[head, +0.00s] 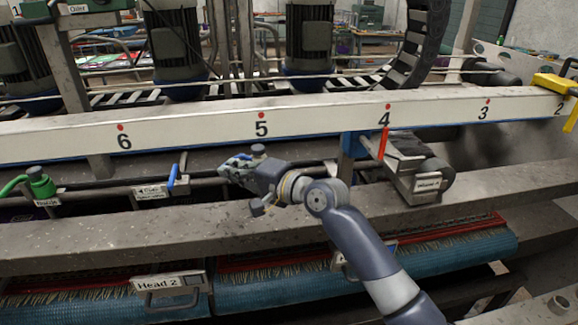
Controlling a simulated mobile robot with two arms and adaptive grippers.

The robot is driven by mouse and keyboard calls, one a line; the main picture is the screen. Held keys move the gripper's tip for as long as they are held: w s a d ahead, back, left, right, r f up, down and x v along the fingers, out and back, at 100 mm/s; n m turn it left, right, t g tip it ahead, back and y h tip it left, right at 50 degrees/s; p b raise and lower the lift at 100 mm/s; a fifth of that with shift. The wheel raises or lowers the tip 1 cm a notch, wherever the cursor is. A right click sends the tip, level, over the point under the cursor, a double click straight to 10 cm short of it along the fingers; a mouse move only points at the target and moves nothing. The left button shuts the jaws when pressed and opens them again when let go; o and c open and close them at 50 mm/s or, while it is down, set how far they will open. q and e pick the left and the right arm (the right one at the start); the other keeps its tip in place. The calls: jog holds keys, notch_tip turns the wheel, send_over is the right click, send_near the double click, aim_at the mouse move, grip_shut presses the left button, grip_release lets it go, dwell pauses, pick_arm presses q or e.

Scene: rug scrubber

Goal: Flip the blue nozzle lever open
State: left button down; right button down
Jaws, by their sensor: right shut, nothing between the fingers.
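The blue nozzle lever (172,176) is a small handle standing nearly upright on a dark horizontal pipe, left of centre in the head view. A small white label (151,191) hangs just left of it. My right gripper (229,166) is to the right of the lever, near the same pipe. Its fingers point left toward the lever, with a visible gap between them and the lever. The right gripper is shut and empty. My left gripper is not in view.
A long white beam (200,130) with red dots and numbers runs across above the pipe. A grey metal rail (110,236) runs below it. A green valve (42,184) is at the far left, and a red lever (382,143) is to the right.

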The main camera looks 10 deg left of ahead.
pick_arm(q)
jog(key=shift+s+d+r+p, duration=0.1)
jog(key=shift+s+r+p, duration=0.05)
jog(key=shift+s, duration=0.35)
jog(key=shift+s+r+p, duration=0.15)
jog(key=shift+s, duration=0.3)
pick_arm(e)
jog(key=shift+a, duration=1.15)
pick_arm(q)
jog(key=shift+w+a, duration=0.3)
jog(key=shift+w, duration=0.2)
pick_arm(e)
jog(key=shift+w+a, duration=0.1)
jog(key=shift+a, duration=0.05)
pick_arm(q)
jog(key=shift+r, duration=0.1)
